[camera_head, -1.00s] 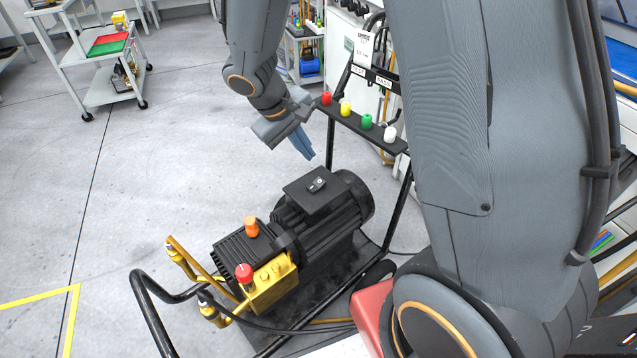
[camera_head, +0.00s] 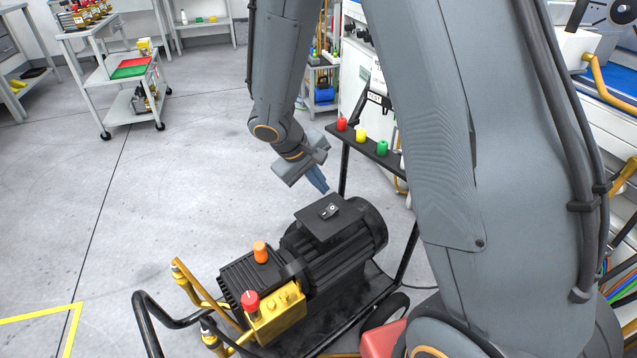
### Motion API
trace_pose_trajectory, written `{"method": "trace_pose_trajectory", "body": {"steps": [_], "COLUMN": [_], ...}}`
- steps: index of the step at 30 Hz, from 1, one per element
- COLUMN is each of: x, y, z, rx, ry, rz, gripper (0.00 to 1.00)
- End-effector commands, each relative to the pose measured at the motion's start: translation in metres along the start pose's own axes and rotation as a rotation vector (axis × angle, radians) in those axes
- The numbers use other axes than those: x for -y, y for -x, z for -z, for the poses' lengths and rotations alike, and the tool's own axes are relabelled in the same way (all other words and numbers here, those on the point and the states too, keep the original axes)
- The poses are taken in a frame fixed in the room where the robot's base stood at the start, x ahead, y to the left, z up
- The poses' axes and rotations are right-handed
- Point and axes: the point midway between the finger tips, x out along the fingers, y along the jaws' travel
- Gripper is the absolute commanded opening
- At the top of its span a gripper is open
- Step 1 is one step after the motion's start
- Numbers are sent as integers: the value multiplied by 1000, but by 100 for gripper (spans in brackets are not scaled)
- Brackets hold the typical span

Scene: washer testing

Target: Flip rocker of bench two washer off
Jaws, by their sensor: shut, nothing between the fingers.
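The washer (camera_head: 335,240) is a black ribbed motor and pump unit with a brass-coloured pump head, mounted on a black wheeled frame. Its rocker switch (camera_head: 329,211) is a small black and light piece on the flat box on top of the motor. I cannot make out clearly which side of the rocker is down. My gripper (camera_head: 318,181) has blue fingers that are shut and empty. It points down and stands just above and behind the switch box in the picture, apart from the rocker.
An orange cap (camera_head: 260,251) and a red knob (camera_head: 251,300) rise from the pump. A black handle bar (camera_head: 150,315) is at lower left. Open floor (camera_head: 170,200) lies to the left.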

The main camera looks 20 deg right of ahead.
Motion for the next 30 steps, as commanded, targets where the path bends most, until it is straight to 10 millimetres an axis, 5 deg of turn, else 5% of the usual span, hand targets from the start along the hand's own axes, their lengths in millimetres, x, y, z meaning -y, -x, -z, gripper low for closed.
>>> {"method": "trace_pose_trajectory", "body": {"steps": [6,15,30], "x": [1,1,0], "y": [-47,-90,-99], "z": [-1,0,0], "rx": [3,2,0], "ry": [1,0,0], "rz": [2,1,1], "gripper": [0,0,0]}}
